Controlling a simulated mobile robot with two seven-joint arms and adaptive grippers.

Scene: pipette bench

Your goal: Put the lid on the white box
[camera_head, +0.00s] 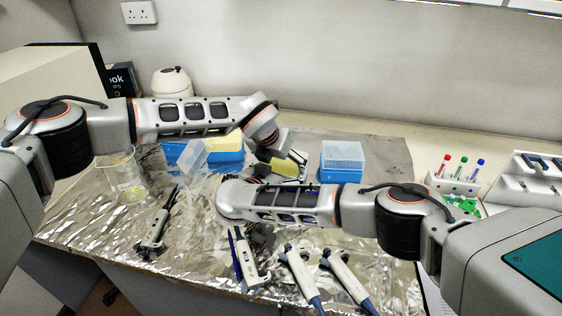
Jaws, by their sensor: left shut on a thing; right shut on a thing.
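Between my two grippers is a small box with a yellow top (284,167); it looks like the white box, though little of its walls shows. My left gripper (297,158) comes down at its right back side. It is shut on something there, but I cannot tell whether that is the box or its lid. My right gripper (259,177) is at the box's front left, mostly hidden behind my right wrist. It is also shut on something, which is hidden. I cannot make out a separate lid for this box.
A blue box (215,165) with yellow contents and a tilted clear lid (191,154) stands left. A closed blue box (341,171) stands right. A clear beaker (123,180), several pipettes (299,275) in front and a tube rack (452,183) at right surround the foil-covered area.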

